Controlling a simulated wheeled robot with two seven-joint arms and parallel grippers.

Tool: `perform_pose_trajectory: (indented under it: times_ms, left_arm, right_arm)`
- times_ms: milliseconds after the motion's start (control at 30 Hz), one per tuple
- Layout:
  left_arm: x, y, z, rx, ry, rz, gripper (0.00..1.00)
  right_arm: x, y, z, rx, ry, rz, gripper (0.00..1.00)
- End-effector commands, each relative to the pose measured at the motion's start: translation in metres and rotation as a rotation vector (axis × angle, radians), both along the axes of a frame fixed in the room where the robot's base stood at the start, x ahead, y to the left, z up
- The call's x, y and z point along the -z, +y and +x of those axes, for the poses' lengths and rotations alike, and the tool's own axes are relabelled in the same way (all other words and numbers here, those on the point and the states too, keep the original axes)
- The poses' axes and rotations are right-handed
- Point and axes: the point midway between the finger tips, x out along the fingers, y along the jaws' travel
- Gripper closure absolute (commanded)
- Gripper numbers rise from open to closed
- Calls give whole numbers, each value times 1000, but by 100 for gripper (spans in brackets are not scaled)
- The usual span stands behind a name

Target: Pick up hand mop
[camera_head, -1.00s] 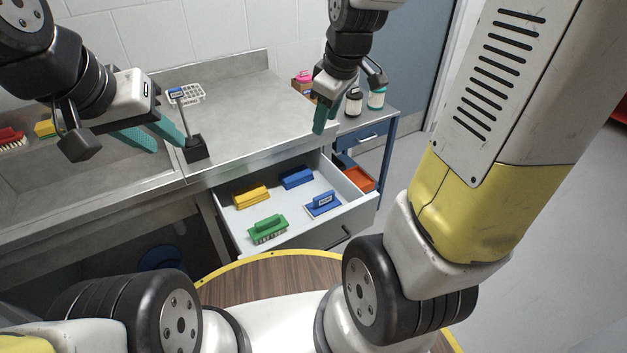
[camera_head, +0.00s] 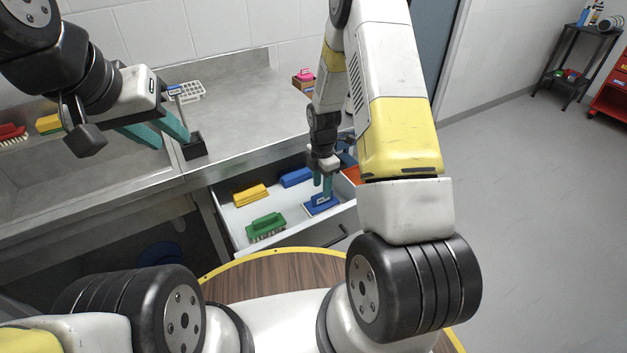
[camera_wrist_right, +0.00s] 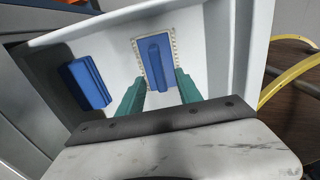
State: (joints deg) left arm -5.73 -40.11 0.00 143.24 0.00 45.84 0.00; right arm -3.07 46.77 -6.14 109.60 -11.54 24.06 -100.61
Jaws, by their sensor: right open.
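A blue hand mop (camera_head: 318,208) with a raised handle and a pale fringed edge lies in the open drawer (camera_head: 232,222), at its right side. My right gripper (camera_head: 322,194) is over it, fingers pointing down. In the right wrist view the mop (camera_wrist_right: 155,47) lies just beyond the open green fingertips (camera_wrist_right: 160,77), its handle lined up between them. Whether the fingers touch it I cannot tell. My left gripper (camera_head: 172,142) is open and empty above the counter's edge by the sink.
The drawer also holds a green brush (camera_head: 266,227), a yellow block (camera_head: 250,195) and another blue block (camera_head: 296,177). A black holder (camera_head: 194,146) stands on the metal counter (camera_head: 235,118) near my left gripper. The drawer walls stand close around the right gripper.

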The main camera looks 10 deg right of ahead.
Motion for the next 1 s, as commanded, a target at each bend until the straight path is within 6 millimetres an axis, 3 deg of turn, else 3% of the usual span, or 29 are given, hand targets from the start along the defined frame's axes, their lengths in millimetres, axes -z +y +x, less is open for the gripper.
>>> perform_pose_trajectory:
  times_ms: [300, 600, 800, 1000]
  left_arm:
    - [0, 0, 0, 0, 0, 0, 67]
    - [0, 0, 0, 0, 0, 0, 67]
    - [0, 0, 0, 0, 0, 0, 67]
    - [0, 0, 0, 0, 0, 0, 67]
  right_arm:
    - [44, -3, 3, 1, 2, -1, 58]
    - [48, -3, 3, 1, -1, -1, 58]
    - [47, -3, 3, 1, 0, -1, 97]
    - [47, -3, 3, 1, -1, -1, 100]
